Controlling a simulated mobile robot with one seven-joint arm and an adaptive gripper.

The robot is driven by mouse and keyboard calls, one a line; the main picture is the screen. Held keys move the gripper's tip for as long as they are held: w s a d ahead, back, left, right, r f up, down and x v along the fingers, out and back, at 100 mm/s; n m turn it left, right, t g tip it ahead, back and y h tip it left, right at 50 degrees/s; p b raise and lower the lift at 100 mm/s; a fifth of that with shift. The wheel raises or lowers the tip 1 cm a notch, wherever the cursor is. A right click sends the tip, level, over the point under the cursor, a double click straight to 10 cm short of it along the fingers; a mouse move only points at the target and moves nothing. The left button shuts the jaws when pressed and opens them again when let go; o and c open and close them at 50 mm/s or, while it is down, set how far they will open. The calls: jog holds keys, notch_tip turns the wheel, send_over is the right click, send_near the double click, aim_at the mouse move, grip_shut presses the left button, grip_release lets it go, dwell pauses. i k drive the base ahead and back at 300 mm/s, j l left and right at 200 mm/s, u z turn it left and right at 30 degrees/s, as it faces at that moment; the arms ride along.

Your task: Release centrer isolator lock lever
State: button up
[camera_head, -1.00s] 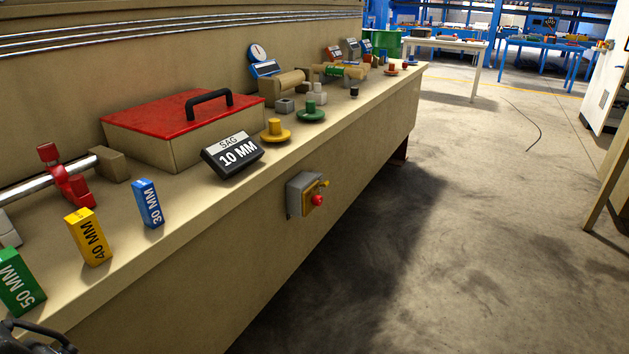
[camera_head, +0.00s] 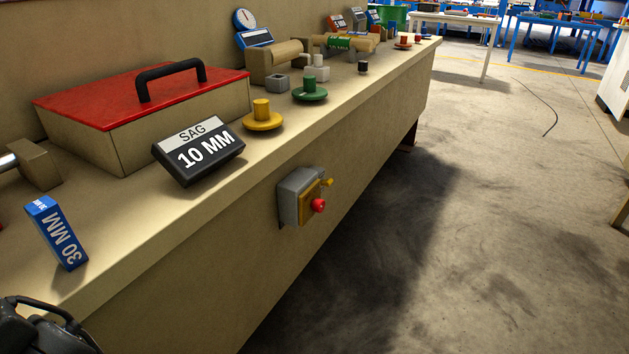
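A grey box with a yellow front plate, which looks like the isolator (camera_head: 292,199), is fixed to the front face of the bench. A small yellow lever (camera_head: 327,183) sticks out at its upper right, and a red knob (camera_head: 319,206) sits below it. I cannot tell the lever's exact position. My gripper (camera_head: 40,322) shows only in part as dark pieces at the lower left corner, well left of the isolator and apart from it. Its fingertips are not clear, so its opening cannot be told.
The bench (camera_head: 190,240) runs from lower left to the far back. On it are a blue 30 MM block (camera_head: 57,232), a black SAG 10 MM block (camera_head: 198,150), a red-lidded box (camera_head: 100,97) and yellow (camera_head: 262,120) and green (camera_head: 310,92) knobs.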

aim_at(328, 182)
jog(key=i+l+z, duration=0.3)
jog(key=z, duration=0.15)
jog(key=i+l+z, duration=0.2)
jog(key=z, duration=0.2)
jog(key=i, duration=0.1)
